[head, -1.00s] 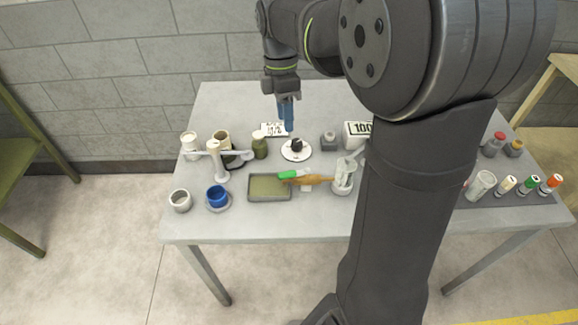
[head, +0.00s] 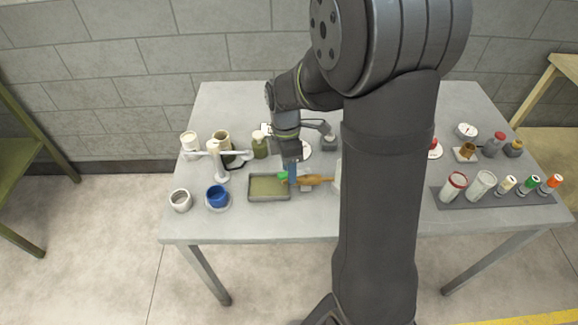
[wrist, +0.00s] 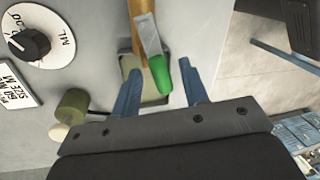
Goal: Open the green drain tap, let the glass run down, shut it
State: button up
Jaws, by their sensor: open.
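The drain tap has a brass body (head: 315,180) and a green-tipped handle (head: 282,176), beside the right end of the shallow drain tray (head: 268,195). In the wrist view the green grip (wrist: 160,76) on its metal lever lies between my two blue fingers. My gripper (wrist: 160,68) is open, one finger on each side of the grip, with gaps showing. In the head view my gripper (head: 292,178) is over the tap and partly covers the handle. The glass at the tap's right end is mostly hidden behind my arm; its liquid level cannot be seen.
Several capped tubes (head: 530,183) stand at the right.

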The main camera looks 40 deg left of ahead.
grip_shut()
jog(key=shift+w+a+m, duration=0.25)
jog(key=shift+m, duration=0.5)
jog(key=shift+w+a+m, duration=0.25)
jog(key=shift+m, duration=0.5)
grip_release()
jog(key=shift+r, duration=0.1)
notch_tip(320, 180, up, 17)
jog(key=w+a, duration=0.2)
jog(key=shift+w+a, duration=0.15)
jog(key=shift+w, duration=0.05)
